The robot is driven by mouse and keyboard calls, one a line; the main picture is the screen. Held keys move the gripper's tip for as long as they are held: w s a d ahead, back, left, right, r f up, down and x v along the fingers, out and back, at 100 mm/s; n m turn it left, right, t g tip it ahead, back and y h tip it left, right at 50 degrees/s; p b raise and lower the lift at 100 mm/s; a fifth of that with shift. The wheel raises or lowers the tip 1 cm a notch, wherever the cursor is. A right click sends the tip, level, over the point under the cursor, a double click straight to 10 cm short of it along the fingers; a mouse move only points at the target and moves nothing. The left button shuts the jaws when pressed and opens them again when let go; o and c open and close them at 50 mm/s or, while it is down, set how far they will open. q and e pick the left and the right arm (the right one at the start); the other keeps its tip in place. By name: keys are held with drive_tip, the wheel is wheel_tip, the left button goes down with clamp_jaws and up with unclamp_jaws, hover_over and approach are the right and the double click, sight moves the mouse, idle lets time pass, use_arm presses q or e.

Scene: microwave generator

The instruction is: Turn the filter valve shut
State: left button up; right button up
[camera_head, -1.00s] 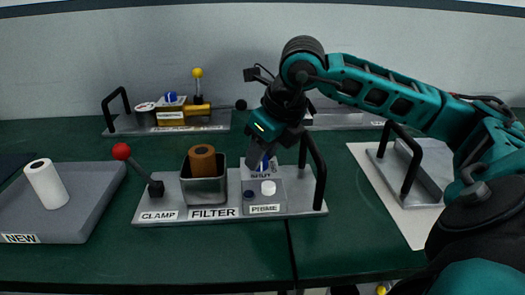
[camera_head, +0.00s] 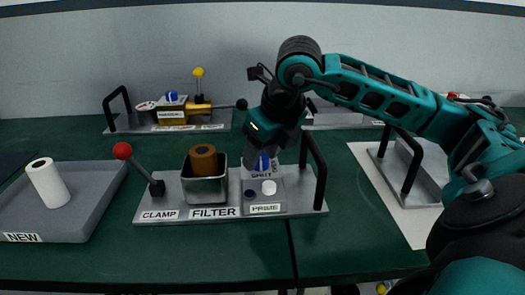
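The filter panel (camera_head: 232,207) is a grey plate with a red-knobbed clamp lever (camera_head: 140,168), a metal filter cup (camera_head: 203,188) holding a brown cylinder (camera_head: 203,157), and a prime block (camera_head: 266,210) with a white button (camera_head: 269,187). The blue-and-white filter valve knob (camera_head: 263,162) is partly hidden behind my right gripper (camera_head: 262,156), beside a label that seems to read SHUT. My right gripper points down over this knob; its fingers are too dark and blurred to tell open from shut. My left gripper is not in view.
A black handle (camera_head: 316,172) rises at the panel's right end, close to my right gripper. A second panel (camera_head: 171,125) with a yellow-knobbed valve stands behind. The front table strip is clear.

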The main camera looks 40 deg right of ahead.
drive_tip(key=shift+o, duration=0.9)
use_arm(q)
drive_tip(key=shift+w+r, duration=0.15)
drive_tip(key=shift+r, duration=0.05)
use_arm(e)
drive_tip(key=shift+r, duration=0.25)
use_arm(q)
drive_tip(key=p, duration=0.1)
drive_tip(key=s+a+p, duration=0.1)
drive_tip(key=p, duration=0.1)
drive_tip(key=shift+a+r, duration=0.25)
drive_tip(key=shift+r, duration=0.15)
use_arm(e)
drive_tip(key=v, duration=1.2)
drive_tip(key=shift+s+r, duration=0.15)
drive_tip(key=shift+r, duration=0.1)
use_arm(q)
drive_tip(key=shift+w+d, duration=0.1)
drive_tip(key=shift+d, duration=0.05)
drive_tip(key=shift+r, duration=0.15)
use_arm(e)
drive_tip(key=shift+r, duration=0.1)
